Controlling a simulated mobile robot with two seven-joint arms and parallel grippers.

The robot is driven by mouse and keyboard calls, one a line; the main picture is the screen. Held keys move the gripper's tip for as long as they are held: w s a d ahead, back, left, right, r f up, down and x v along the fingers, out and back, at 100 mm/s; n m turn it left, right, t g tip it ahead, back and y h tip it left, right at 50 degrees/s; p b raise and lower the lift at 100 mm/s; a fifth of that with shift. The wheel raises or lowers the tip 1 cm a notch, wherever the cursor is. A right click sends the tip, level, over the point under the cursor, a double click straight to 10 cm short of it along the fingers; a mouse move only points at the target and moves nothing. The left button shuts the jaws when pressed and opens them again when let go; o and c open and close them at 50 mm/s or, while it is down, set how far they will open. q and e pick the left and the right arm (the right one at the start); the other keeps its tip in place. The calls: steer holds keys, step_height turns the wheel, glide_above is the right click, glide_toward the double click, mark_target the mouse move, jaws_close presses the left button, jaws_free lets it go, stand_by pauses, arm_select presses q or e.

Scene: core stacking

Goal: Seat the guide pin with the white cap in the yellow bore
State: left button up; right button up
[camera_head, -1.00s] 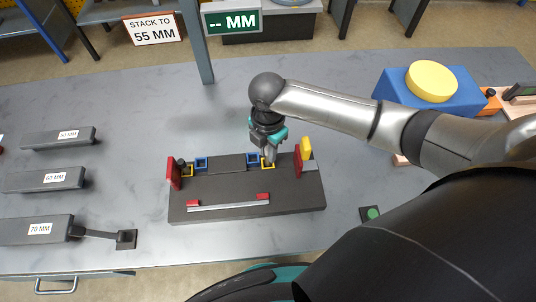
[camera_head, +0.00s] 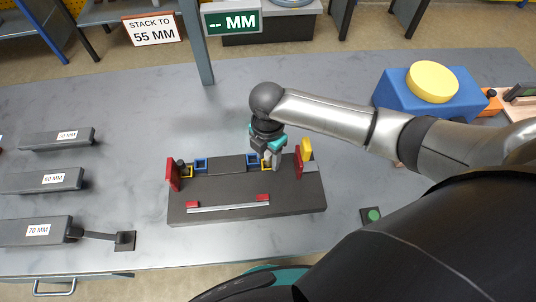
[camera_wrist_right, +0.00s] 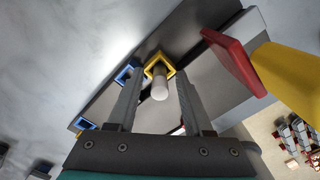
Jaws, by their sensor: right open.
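The guide pin's white cap (camera_wrist_right: 159,90) shows in the right wrist view between my right gripper's fingers, with clear gaps on both sides. The pin is at the yellow-framed bore (camera_wrist_right: 161,63); how deep it sits cannot be told. In the head view that yellow bore (camera_head: 264,166) is partly hidden by the fingers. My right gripper (camera_head: 272,165) is open just above the dark fixture; it also shows in the wrist view (camera_wrist_right: 158,88). My left gripper is not in view.
The dark fixture (camera_head: 240,211) carries blue-framed bores (camera_head: 201,163), a second yellow frame (camera_head: 187,171), and red plates (camera_head: 173,174) at its ends. Labelled grey blocks (camera_head: 38,231) lie at left. The table behind the fixture is clear.

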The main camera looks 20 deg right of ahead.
steer(key=shift+r, duration=0.1)
step_height(320, 180, up, 12)
steer(key=p, duration=0.2)
stand_by(0.7)
